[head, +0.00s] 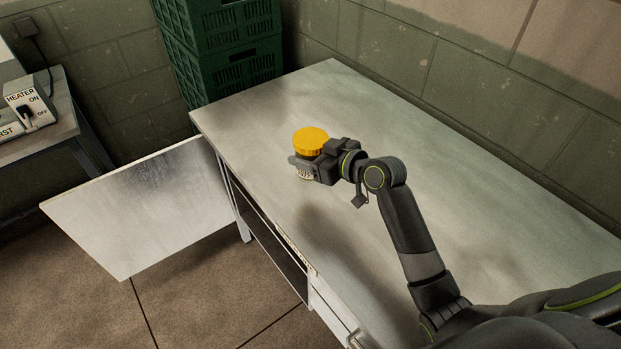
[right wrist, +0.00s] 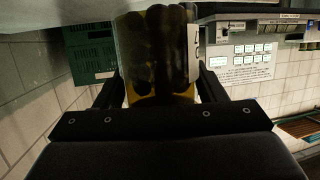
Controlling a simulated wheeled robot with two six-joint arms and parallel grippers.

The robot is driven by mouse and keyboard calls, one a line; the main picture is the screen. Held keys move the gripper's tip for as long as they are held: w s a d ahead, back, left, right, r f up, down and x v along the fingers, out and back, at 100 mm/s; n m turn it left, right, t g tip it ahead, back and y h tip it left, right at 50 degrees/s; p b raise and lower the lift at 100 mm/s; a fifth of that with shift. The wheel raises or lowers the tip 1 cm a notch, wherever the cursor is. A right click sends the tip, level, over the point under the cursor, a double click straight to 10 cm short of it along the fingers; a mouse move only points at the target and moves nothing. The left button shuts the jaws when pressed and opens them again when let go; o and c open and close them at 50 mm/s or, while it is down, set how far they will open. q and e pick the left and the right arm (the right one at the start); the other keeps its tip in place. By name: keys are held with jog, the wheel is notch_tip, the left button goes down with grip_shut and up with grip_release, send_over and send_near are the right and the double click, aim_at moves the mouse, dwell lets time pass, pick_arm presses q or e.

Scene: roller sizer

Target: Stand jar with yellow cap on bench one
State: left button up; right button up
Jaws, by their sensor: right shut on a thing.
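The jar with the yellow cap (head: 311,139) is upright over the far left part of the grey metal bench (head: 430,180). My right gripper (head: 304,165) is shut around the jar, just below the cap. In the right wrist view the dark glass jar (right wrist: 155,50) sits between the two fingers, with a pale label on its right side. The gripper hides much of the jar in the head view. I cannot tell whether the jar's base touches the bench. My left gripper is not in view.
Green crates (head: 225,60) are stacked behind the bench's far left end. An open door panel (head: 150,205) sticks out left from the bench front. A side table with a heater switch box (head: 30,100) stands at far left. The bench top around the jar is clear.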

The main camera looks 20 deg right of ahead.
aim_at(311, 176)
jog(key=f, duration=0.2)
jog(key=shift+s+a+f, duration=0.1)
jog(key=shift+s+f, duration=0.15)
jog(key=shift+f, duration=0.45)
notch_tip(311, 176, down, 4)
jog(key=shift+w+r, duration=0.1)
jog(key=shift+r, duration=0.05)
jog(key=shift+f, duration=0.2)
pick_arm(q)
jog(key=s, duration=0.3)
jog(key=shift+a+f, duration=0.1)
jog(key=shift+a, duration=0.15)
pick_arm(e)
jog(key=o, duration=1.2)
